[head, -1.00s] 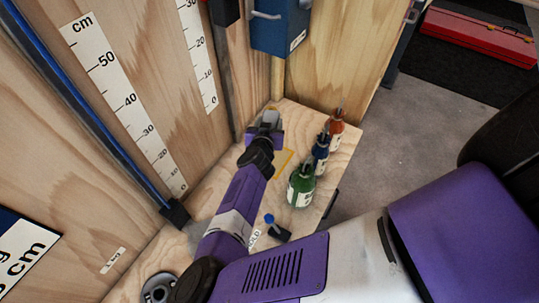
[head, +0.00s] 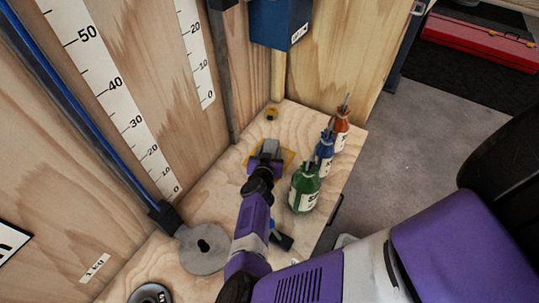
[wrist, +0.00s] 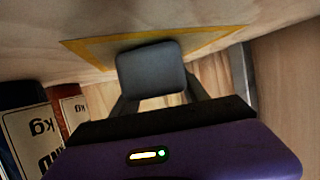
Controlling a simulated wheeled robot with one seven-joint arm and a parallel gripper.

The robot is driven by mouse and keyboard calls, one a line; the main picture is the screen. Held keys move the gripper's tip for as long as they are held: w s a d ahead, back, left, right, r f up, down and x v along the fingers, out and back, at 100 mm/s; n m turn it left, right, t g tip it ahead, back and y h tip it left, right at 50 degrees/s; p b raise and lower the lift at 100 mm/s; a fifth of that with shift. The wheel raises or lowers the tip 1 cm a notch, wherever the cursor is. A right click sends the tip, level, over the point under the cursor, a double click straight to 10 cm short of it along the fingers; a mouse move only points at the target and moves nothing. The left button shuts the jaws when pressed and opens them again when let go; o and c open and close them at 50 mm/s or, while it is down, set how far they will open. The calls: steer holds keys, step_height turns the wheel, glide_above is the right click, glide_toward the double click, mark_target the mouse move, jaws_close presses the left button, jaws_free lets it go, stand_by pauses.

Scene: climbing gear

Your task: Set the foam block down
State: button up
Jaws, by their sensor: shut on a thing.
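The grey foam block (wrist: 150,72) is between the fingers of my gripper (wrist: 158,95) in the wrist view, close to a yellow taped outline on the wooden surface. In the head view the block (head: 270,147) shows just beyond my gripper (head: 268,153), over the yellow outline (head: 289,158). My gripper is shut on the block. I cannot tell whether the block touches the wood, as its underside is hidden.
Green (head: 304,188), blue (head: 324,155) and orange (head: 341,128) bottles stand close to the right of my gripper. A grey disc (head: 203,262) lies at the left. A wooden wall with measuring scales (head: 115,90) rises at the left.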

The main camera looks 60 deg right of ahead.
steer(key=shift+f, duration=0.15)
steer(key=o, duration=1.3)
steer(key=shift+o, duration=0.2)
steer(key=shift+a+r, duration=0.1)
steer(key=shift+r, duration=0.2)
steer(key=p+v, duration=0.4)
steer(key=v, duration=0.6)
steer(key=shift+s+a+p, duration=0.1)
steer(key=shift+a+p, duration=0.2)
steer(key=shift+p, duration=0.05)
steer(key=shift+s+a+r, duration=0.15)
steer(key=shift+s+a, duration=0.05)
steer(key=shift+a, duration=0.3)
